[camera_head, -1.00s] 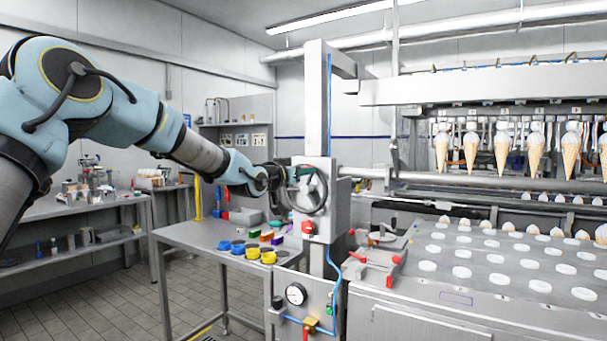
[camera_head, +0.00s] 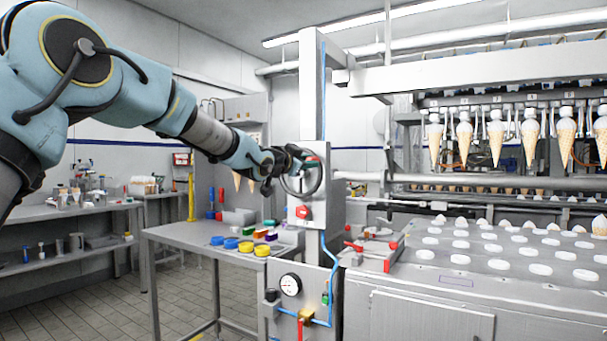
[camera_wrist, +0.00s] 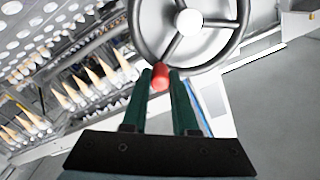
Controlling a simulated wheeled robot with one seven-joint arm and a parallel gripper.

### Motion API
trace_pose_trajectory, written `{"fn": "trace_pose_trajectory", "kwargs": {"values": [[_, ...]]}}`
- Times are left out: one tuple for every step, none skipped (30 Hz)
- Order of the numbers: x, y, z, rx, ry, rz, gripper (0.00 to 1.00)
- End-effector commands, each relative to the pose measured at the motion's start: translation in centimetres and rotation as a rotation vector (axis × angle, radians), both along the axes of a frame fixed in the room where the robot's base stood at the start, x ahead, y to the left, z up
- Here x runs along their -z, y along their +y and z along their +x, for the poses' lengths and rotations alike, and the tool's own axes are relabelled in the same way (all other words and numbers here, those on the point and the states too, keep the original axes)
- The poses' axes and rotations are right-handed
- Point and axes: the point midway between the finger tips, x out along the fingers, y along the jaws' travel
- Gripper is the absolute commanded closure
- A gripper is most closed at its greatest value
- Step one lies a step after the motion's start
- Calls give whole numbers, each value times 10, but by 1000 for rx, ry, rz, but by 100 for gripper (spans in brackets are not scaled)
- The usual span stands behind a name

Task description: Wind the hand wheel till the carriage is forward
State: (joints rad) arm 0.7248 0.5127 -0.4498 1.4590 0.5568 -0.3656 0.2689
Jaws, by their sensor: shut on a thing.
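The dark-rimmed hand wheel (camera_head: 320,176) is on the front of a pale upright post. The wrist view shows its pale hub and spokes (camera_wrist: 189,22) close up. My gripper (camera_head: 306,158) is at the upper part of the wheel. In the wrist view my gripper (camera_wrist: 162,76) has its green fingers shut on the red knob (camera_wrist: 160,77) at the wheel's rim. A row of hanging cones (camera_head: 496,143) is below the overhead beam at the right. I cannot tell for sure which part is the carriage.
A grey side table (camera_head: 185,236) with coloured cups stands left of the post. A machine top with rows of white discs (camera_head: 470,262) lies to the right. Red-handled clamps (camera_head: 388,258) and a pressure gauge (camera_head: 289,285) are near the post. Floor is clear at lower left.

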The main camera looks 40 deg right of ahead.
Motion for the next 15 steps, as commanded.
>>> {"fn": "trace_pose_trajectory", "kwargs": {"values": [[16, -3, -6, 6, -41, 18, 100], [17, -3, -7, 7, -68, 24, 100], [20, -3, -8, 7, -105, 35, 100], [21, -3, -9, 7, -133, 42, 100], [23, -3, -10, 7, -160, 50, 100], [26, -3, -10, 6, -197, 60, 100], [28, -4, -11, 7, -225, 67, 100], [29, -4, -12, 7, -251, 74, 100], [32, -4, -12, 6, -289, 83, 100], [34, -4, -12, 6, -316, 90, 100], [36, -4, -12, 6, -344, 97, 100], [38, -5, -13, 7, -380, 107, 100], [40, -4, -13, 7, -409, 115, 100], [42, -4, -13, 6, -434, 122, 100], [45, -4, -13, 7, -473, 131, 100]]}}
